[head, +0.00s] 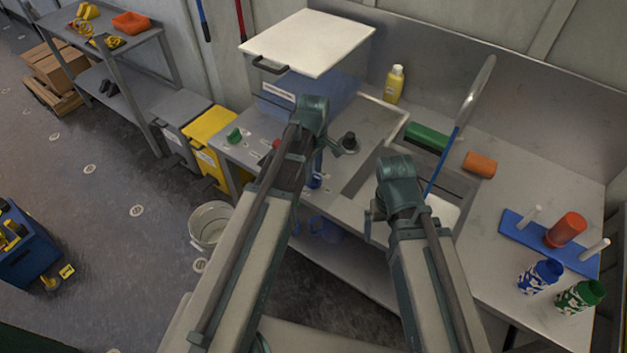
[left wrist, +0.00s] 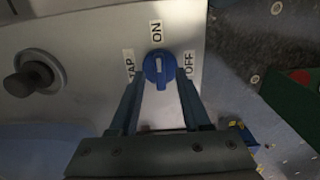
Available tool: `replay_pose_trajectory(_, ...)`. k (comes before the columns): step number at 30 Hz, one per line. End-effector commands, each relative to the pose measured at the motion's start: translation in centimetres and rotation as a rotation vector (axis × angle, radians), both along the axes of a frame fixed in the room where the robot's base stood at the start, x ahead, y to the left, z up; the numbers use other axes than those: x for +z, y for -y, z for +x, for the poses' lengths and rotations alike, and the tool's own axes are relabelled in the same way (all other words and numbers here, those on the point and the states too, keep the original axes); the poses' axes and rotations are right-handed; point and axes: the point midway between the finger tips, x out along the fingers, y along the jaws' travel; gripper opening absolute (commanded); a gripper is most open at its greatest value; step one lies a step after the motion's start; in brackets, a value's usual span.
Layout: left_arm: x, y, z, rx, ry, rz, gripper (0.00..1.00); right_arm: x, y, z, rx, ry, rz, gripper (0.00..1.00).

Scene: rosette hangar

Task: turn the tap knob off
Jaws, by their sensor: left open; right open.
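The blue tap knob (left wrist: 160,67) is on a grey panel in the left wrist view, with a white mark on its face lined up towards the ON label (left wrist: 156,31). The TAP label (left wrist: 129,67) is left of it and the OFF label (left wrist: 189,65) is right. My left gripper (left wrist: 160,88) is open, with one finger on each side of the knob; I cannot tell if they touch it. In the head view the knob (head: 314,181) shows small below my left wrist.
A dark round knob (left wrist: 35,76) sticks out left of the tap knob. The sink (head: 360,180) holds a long blue-handled tool (head: 441,160). A yellow bottle (head: 394,84) stands behind. A bucket (head: 209,225) stands on the floor. Cans and a blue peg board (head: 520,232) are at right.

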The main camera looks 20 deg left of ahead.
Motion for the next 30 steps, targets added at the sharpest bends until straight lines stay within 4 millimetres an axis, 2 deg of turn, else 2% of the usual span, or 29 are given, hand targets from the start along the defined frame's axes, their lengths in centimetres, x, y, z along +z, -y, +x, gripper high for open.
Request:
replay_pose_trajectory(1,-0.84,0.0,0.0,0.0,0.0,0.0,0.47,-0.85,0.0,0.0,0.0,0.0,0.0,0.99)
replay_pose_trajectory(3,-1.07,0.0,0.0,0.0,0.0,0.0,0.47,-1.07,0.0,0.0,0.0,0.0,0.0,0.99)
replay_pose_trajectory(12,-0.99,0.0,0.0,0.0,0.0,0.0,0.47,-0.99,0.0,0.0,0.0,0.0,0.0,0.99)
replay_pose_trajectory(20,-0.99,0.0,0.0,0.0,0.0,0.0,0.01,-0.99,0.0,0.0,0.0,0.0,0.0,0.99)
replay_pose_trajectory(30,-0.99,0.0,0.0,-0.004,0.0,0.0,0.0,-1.0,0.0,0.0,0.0,0.0,0.0,0.99)
